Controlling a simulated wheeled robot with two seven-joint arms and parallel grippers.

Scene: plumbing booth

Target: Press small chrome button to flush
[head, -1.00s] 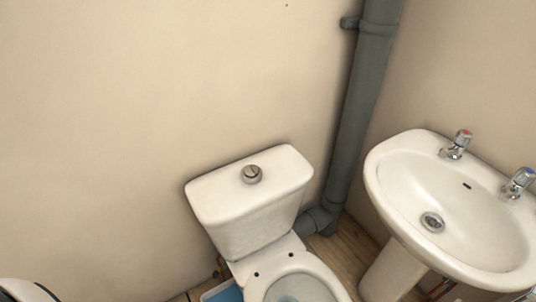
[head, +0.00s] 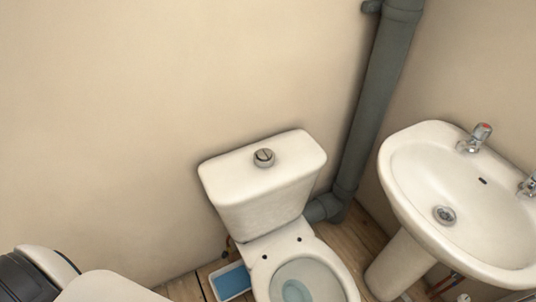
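The cistern (head: 262,184) stands against the beige wall behind the toilet bowl (head: 303,281), whose bowl opening faces up. Part of my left arm shows at the lower left, but its gripper is out of the picture. My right gripper is not in view. Nothing touches the button.
A white basin (head: 408,171) on a pedestal stands to the right, with two taps. A grey waste pipe (head: 376,100) runs up the corner between cistern and basin. A blue tray (head: 232,281) lies on the wooden floor left of the bowl. The space above the cistern is clear.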

